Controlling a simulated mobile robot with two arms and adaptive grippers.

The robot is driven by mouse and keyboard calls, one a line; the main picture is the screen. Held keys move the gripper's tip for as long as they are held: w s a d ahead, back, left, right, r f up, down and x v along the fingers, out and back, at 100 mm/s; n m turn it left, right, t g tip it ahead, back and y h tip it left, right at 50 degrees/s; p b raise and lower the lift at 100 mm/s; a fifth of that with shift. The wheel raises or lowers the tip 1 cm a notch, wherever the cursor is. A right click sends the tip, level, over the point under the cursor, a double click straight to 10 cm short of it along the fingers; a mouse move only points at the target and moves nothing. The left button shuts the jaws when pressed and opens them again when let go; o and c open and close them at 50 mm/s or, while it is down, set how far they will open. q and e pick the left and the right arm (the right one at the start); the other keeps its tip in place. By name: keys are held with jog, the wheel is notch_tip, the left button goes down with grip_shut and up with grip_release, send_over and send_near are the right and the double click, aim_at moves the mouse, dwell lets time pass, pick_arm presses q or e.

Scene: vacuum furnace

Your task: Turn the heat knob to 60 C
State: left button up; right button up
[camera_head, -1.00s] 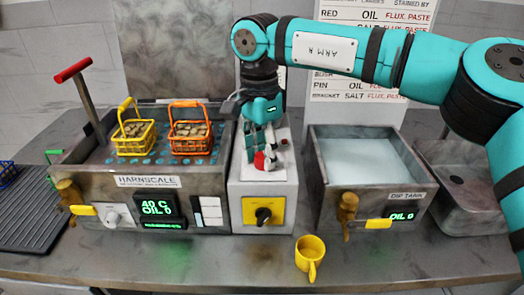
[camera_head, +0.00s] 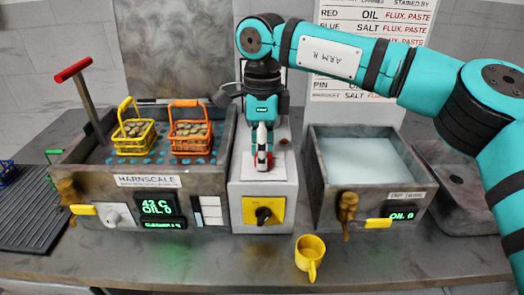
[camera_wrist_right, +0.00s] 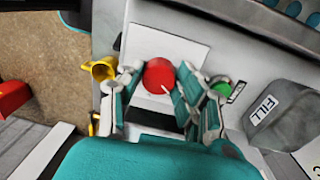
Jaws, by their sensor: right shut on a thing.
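My right gripper (camera_head: 265,162) points down over the white plate on top of the middle box (camera_head: 290,205). It is shut on a round red knob (camera_head: 269,160), mostly hidden by the fingers in the head view. In the right wrist view the red knob (camera_wrist_right: 158,74) sits between the two fingers of the gripper (camera_wrist_right: 157,84). The green display (camera_head: 158,207) on the left tank reads about 43 C with OIL below; the digits are slightly blurred. My left gripper is not in view.
A yellow basket (camera_head: 134,137) and an orange basket (camera_head: 190,135) hold small pieces in the left tank. A black knob on a yellow plate (camera_head: 277,206) is on the box front. A yellow mug (camera_head: 310,258) stands before it. The dip tank (camera_head: 395,198) is at right.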

jog(key=m+b, duration=0.1)
jog(key=m, duration=0.5)
jog(key=shift+w, duration=0.1)
jog(key=m+b, duration=0.1)
jog(key=m, duration=0.5)
jog(key=shift+d+m+y+b, duration=0.15)
jog(key=shift+m+y+b, duration=0.15)
jog(key=shift+m, duration=0.1)
jog(key=o, duration=1.1)
jog(key=shift+o, duration=0.2)
jog(key=shift+r, duration=0.25)
notch_tip(320, 180, up, 12)
jog(key=shift+w+d+f, duration=0.15)
jog(key=shift+d+f, duration=0.1)
jog(key=shift+d, duration=0.05)
